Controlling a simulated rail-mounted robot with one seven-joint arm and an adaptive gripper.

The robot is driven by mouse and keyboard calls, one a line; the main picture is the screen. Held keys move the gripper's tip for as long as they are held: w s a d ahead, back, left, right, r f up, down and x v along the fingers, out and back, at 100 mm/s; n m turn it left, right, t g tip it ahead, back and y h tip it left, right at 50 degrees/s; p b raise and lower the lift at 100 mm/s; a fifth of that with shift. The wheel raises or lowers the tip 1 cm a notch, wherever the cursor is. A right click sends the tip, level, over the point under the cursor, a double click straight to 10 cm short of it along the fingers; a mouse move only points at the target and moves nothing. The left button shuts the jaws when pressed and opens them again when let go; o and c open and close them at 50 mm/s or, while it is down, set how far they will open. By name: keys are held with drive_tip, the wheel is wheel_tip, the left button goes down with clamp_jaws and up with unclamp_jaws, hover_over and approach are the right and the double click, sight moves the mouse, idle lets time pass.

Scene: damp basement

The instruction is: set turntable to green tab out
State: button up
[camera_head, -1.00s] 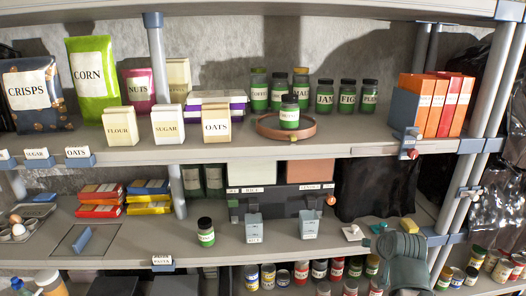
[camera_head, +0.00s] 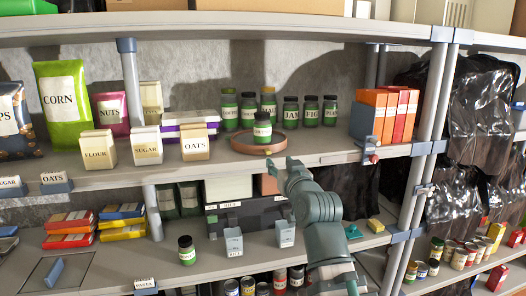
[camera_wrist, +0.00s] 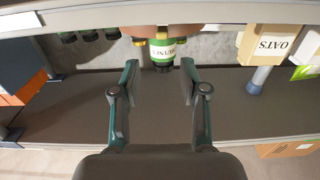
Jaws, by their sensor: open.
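The turntable (camera_head: 240,145) is a low brown round tray on the upper shelf, with a dark-lidded green jar (camera_head: 262,130) standing on it. A small yellow tab (camera_head: 268,152) shows at its front rim; I cannot make out a green tab. The wrist view is upside down and shows part of the turntable (camera_wrist: 150,31) at the top, with the jar (camera_wrist: 162,52) beside it. My gripper (camera_head: 294,163) is open and empty, in front of the shelf edge, just right of the turntable's front. In the wrist view its fingers (camera_wrist: 158,78) point toward the jar and turntable, apart from both.
Several jars (camera_head: 290,112) stand behind and right of the turntable. An oats box (camera_head: 195,142) stands to its left. Orange and red books (camera_head: 385,112) with a blue bookend and a shelf clamp (camera_head: 370,150) are at the right. The shelf front between turntable and clamp is clear.

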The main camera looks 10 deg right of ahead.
sight(269, 152)
drive_tip(key=w+p, duration=0.1)
drive_tip(key=w, duration=0.2)
drive_tip(key=w+a+p, duration=0.1)
drive_tip(key=w, duration=0.2)
drive_tip(key=w+p, duration=0.2)
drive_tip(key=w, duration=0.2)
drive_tip(key=shift+a, duration=0.25)
drive_tip(key=shift+s, duration=0.1)
clamp_jaws()
